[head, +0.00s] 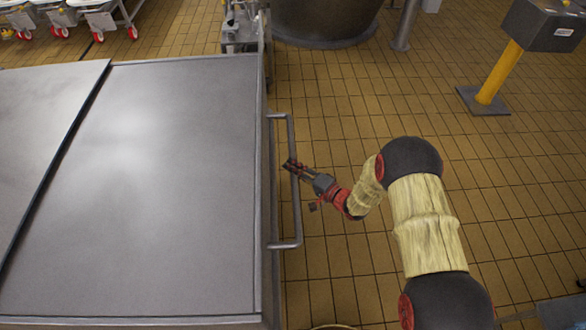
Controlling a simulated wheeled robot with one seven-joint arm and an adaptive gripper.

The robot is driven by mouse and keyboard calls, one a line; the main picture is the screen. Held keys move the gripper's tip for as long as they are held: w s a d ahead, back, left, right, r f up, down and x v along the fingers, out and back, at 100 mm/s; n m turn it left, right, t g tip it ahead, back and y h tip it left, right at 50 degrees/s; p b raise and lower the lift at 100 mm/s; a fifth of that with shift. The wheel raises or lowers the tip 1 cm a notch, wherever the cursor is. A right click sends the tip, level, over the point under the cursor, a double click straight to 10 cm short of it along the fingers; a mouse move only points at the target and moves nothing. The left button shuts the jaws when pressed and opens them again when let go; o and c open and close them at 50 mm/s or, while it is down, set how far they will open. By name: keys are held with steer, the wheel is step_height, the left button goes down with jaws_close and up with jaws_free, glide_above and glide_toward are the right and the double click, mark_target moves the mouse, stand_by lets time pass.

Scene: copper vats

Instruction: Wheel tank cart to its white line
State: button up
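The tank cart (165,190), which I take to be the large grey metal box with a flat lidded top, fills the left of the head view. A grey U-shaped handle (297,215) stands out from its right side. My gripper (290,164) is at the upper half of the handle's upright bar, reaching in from the right, with its fingertips overlapping the bar. The fingers look close together, but whether they are closed around the bar cannot be told. The cart's wheels are hidden. No white line shows in this view.
Brown tiled floor (345,265) lies open right of the cart. A metal stand (240,28) and a round dark vat base (325,22) are behind it. A yellow post (498,75) with a grey box stands at upper right. White carts (100,12) with red wheels are at upper left.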

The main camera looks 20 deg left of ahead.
jaws_close()
stand_by(0.3)
